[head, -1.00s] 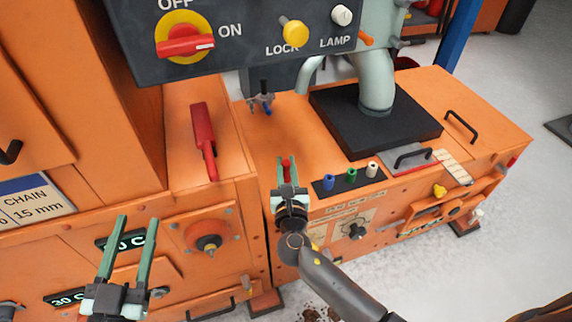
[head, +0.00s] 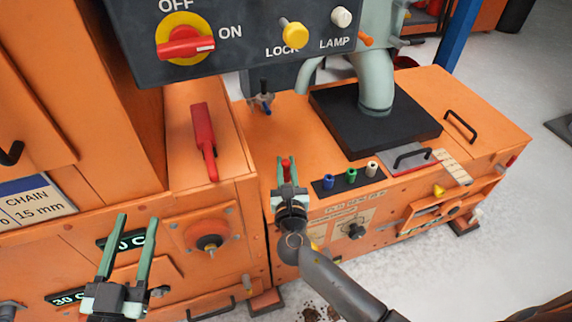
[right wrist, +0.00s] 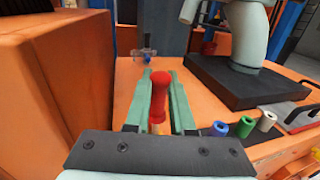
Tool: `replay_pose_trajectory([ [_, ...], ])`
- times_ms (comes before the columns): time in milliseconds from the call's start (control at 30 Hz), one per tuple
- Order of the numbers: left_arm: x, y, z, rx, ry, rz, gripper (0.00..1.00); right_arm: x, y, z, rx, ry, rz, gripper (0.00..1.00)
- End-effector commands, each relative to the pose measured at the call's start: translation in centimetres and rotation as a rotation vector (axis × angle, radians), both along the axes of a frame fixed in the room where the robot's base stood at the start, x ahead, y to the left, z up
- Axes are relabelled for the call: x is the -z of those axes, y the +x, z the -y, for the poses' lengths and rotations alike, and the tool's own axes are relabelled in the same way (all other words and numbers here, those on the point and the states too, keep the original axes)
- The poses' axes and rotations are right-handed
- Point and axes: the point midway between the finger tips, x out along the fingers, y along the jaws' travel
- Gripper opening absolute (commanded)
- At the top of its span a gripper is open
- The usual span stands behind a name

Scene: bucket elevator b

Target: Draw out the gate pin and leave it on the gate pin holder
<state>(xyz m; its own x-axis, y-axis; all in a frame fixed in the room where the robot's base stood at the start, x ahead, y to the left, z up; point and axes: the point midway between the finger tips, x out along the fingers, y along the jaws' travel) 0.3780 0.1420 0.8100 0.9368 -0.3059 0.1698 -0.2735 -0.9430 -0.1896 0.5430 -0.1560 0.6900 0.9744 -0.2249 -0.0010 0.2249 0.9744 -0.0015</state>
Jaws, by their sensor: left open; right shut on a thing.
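My right gripper (head: 287,163) is shut on a red, round-topped pin, which I take as the gate pin (right wrist: 158,92). The pin stands upright between the two green fingers, above the orange deck near its front edge. The right gripper also shows in the right wrist view (right wrist: 160,78). I cannot tell whether the pin's lower end is still in a hole. To its right is a dark strip (head: 335,187) with blue, green and white pieces; I cannot tell whether this is the gate pin holder. My left gripper (head: 137,219) is open and empty at the lower left.
A red lever (head: 203,135) lies on the orange housing to the left. A small clamp-like fitting (head: 264,98) stands behind the right gripper. A black plate (head: 385,128) with a grey-green pipe is at the right. The control panel (head: 240,40) overhangs above. The deck between is clear.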

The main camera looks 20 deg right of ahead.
Motion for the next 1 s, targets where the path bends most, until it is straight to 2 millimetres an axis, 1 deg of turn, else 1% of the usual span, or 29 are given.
replay_pose_trajectory([
  [1000, 2.1, 0.0, 0.0, 0.0, 0.0, 0.0, 0.5, 2.4, 0.0, 0.0, 0.0, 0.0, 0.001, 0.0],
])
